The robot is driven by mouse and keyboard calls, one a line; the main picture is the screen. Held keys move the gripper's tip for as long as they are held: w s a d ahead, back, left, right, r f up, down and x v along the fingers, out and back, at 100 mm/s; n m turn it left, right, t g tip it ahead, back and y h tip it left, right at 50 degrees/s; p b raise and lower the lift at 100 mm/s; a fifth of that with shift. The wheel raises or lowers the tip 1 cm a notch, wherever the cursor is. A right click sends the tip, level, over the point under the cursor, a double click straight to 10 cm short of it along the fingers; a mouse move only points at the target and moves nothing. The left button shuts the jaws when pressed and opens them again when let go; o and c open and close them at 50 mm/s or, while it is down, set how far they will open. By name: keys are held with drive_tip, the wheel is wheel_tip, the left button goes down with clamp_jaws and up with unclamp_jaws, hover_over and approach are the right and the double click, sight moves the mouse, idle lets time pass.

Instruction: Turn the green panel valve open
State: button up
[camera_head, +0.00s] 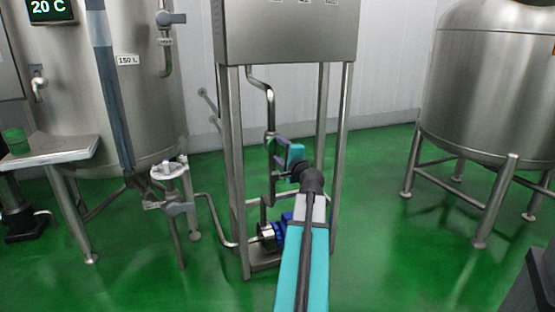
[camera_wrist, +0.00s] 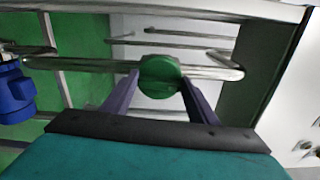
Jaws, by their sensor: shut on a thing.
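The green valve (camera_wrist: 160,76) shows in the wrist view as a round green knob on a steel pipe (camera_wrist: 85,65). My gripper (camera_wrist: 155,88) is in front of it, with one purple finger on each side, shut on the knob. In the head view my gripper (camera_head: 276,160) is at the vertical pipe under the steel panel box (camera_head: 285,35). There the valve itself is hidden behind my gripper.
A blue pump (camera_wrist: 16,95) sits low on the panel frame. Steel frame legs (camera_head: 338,150) stand close on both sides of my arm. A tank (camera_head: 490,90) stands at right, and a small steel table (camera_head: 60,150) at left. Green floor is open between frame and right tank.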

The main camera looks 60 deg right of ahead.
drive_tip(key=shift+w+d+r+n+b, duration=0.1)
drive_tip(key=shift+w+r+n+b, duration=0.15)
drive_tip(key=shift+r+n+b, duration=0.25)
drive_tip(key=o, duration=1)
drive_tip(key=shift+o, duration=0.2)
drive_tip(key=shift+f, duration=0.2)
drive_tip(key=shift+s+f, duration=0.1)
drive_tip(key=shift+f, duration=0.25)
